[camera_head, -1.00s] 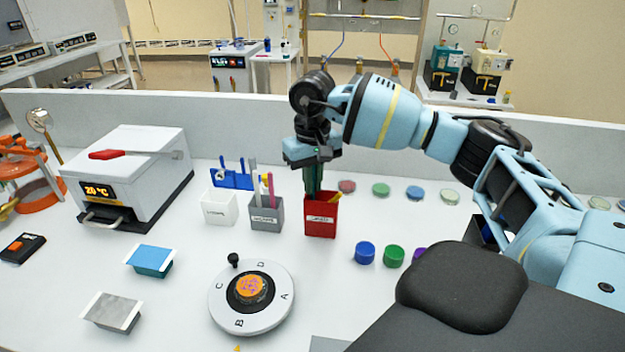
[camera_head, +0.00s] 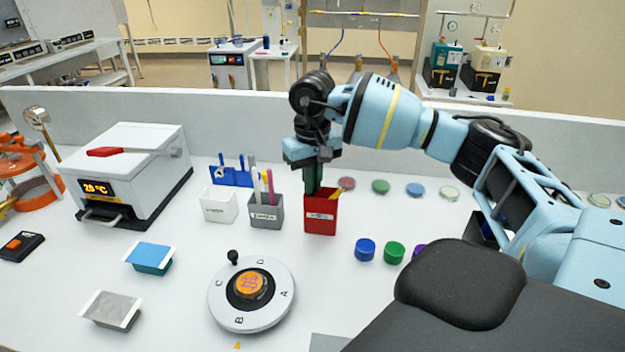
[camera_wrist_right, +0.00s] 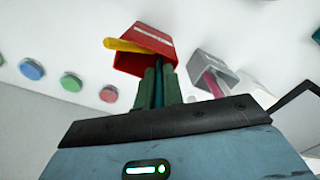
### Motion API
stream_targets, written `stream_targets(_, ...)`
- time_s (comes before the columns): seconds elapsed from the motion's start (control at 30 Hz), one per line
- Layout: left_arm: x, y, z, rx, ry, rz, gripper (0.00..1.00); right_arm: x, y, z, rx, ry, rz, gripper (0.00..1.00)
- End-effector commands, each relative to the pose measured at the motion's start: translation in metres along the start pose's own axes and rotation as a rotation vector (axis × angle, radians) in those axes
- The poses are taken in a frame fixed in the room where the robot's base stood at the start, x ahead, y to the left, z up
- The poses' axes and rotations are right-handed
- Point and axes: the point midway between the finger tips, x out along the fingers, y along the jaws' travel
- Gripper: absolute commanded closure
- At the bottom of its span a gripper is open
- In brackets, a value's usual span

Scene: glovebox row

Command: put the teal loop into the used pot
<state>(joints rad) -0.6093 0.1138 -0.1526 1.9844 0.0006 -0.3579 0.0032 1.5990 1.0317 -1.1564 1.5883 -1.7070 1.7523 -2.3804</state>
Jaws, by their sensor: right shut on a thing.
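My right gripper (camera_head: 313,188) points down at the mouth of a red pot (camera_head: 320,218) with a blurred label. In the right wrist view its two dark green fingers (camera_wrist_right: 159,75) are shut on a thin teal stick, the teal loop (camera_wrist_right: 158,92). The fingertips reach the red pot's opening (camera_wrist_right: 126,62). The loop's far end is hidden by the fingers and the pot. A yellow stick (camera_wrist_right: 125,45) also lies in the red pot. My left gripper is not in view.
A grey pot (camera_head: 265,212) with pink and pale sticks and a white pot (camera_head: 219,206) stand left of the red pot. Blue (camera_head: 365,250) and green (camera_head: 394,253) caps sit to its right. A round dial (camera_head: 278,307) is in front. A heater box (camera_head: 135,165) stands left.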

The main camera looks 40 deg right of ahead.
Motion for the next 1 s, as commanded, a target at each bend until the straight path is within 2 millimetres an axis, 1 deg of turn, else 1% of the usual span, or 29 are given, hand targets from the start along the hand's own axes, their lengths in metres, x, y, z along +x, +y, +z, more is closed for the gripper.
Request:
stream_targets(0.03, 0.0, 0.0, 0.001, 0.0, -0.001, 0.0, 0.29, 0.004, 0.0, 0.001, -0.001, -0.008, 0.003, 0.88)
stream_targets(0.2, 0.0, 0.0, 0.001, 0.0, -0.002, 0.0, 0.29, 0.005, -0.001, 0.001, -0.003, -0.009, 0.002, 0.66)
stream_targets(0.73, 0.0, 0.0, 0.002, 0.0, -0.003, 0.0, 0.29, 0.006, -0.005, 0.002, -0.011, -0.014, -0.003, 0.65)
stream_targets(0.87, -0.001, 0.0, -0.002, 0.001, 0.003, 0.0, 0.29, 0.001, -0.005, 0.002, -0.012, -0.013, -0.002, 0.65)
stream_targets(1.0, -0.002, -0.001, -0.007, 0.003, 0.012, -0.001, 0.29, -0.008, -0.003, 0.002, -0.007, -0.01, -0.001, 0.65)
